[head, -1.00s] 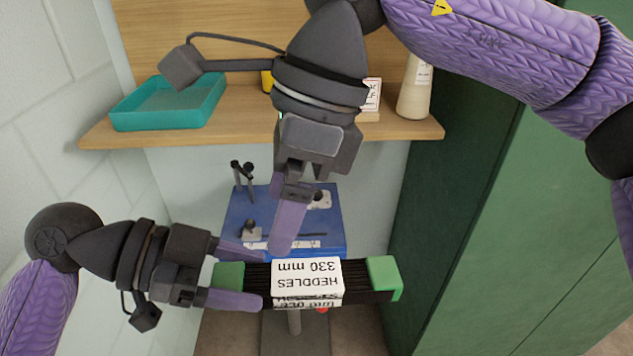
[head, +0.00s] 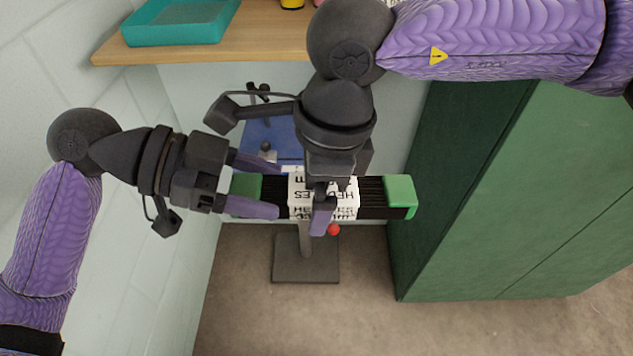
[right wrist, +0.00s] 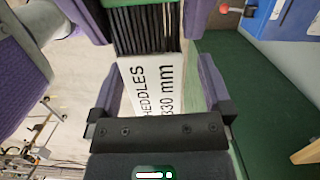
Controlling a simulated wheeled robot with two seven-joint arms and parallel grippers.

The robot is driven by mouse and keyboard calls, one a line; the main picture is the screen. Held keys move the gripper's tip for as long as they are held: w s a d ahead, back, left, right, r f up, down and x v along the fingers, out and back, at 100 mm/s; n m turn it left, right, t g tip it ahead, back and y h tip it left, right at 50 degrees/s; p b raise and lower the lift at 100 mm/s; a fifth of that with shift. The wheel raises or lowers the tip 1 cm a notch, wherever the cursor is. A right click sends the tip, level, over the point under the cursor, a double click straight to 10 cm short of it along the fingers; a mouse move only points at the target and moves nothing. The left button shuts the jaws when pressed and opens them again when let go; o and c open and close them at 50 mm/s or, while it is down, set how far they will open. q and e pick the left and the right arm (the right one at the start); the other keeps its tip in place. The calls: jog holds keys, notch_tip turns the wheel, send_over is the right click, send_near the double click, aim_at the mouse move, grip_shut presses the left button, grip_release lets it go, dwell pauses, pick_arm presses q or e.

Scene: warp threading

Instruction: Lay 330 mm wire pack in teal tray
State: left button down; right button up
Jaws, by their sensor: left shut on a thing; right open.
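The 330 mm wire pack (head: 375,192) is a bundle of black wires with green end caps and a white label reading HEDDLES 330 mm. My left gripper (head: 256,186) is shut on its left end, beside the green cap, and holds it off the floor. My right gripper (head: 322,205) is over the label, partly hiding it. In the right wrist view its open fingers (right wrist: 160,90) stand either side of the labelled pack (right wrist: 150,85); contact cannot be told. The teal tray (head: 180,22) sits on the wooden shelf at upper left, cut by the picture's top edge, and its visible inside is empty.
The wooden shelf (head: 115,50) runs across the back. A blue stand (head: 262,135) with a grey base plate (head: 305,258) and a red knob (head: 333,229) is behind and below the pack. A green cabinet (head: 500,190) fills the right. Open floor lies in front.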

jog(key=shift+c, duration=0.3)
pick_arm(q)
jog(key=shift+s, duration=0.1)
pick_arm(e)
jog(key=shift+w, duration=0.1)
grip_shut()
pick_arm(q)
grip_release()
jog(key=shift+a, duration=0.1)
